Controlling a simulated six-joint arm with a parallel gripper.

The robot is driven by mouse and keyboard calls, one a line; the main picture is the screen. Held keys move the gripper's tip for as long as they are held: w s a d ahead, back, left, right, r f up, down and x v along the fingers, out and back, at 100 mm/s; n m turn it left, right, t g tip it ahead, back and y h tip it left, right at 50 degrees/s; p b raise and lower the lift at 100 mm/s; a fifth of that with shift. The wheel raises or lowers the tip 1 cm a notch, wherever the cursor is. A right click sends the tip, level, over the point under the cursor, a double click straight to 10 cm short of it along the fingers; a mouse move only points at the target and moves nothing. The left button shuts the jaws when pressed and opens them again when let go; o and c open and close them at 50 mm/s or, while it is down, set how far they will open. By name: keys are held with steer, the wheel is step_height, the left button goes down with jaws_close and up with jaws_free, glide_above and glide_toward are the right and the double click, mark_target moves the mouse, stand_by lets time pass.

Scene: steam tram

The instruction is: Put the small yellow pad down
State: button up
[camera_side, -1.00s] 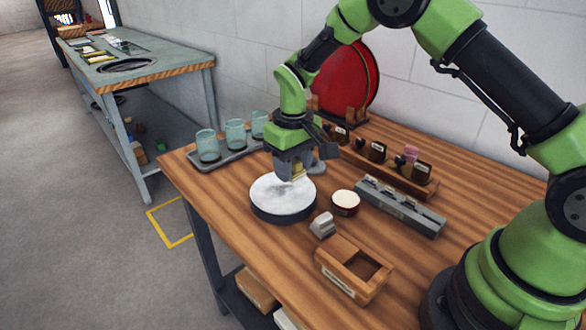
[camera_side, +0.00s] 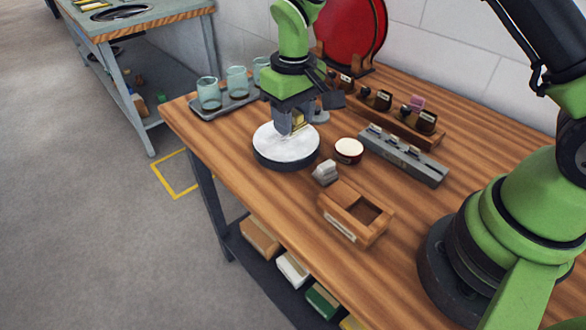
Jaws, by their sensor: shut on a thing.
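My gripper (camera_side: 291,128) is shut on the small yellow pad (camera_side: 298,121). Only a narrow part of the pad shows between the grey fingers. The gripper points down over the back part of a round disc with a white top and dark rim (camera_side: 285,147). The fingertips are at or just above the white surface; I cannot tell whether the pad touches it.
A tray with several glasses (camera_side: 209,93) stands at the back left. A small round white-topped tin (camera_side: 348,150), a grey block (camera_side: 326,172), an open wooden box (camera_side: 349,222) and a grey slotted rail (camera_side: 402,157) lie to the right. A red disc (camera_side: 350,28) stands behind.

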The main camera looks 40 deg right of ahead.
steer(key=s+a, duration=0.4)
steer(key=s, duration=0.1)
glide_above(295, 196)
step_height(295, 196, down, 6)
steer(key=shift+f, duration=2.35)
steer(key=shift+f, duration=0.1)
steer(key=o, duration=0.8)
steer(key=shift+o, duration=0.2)
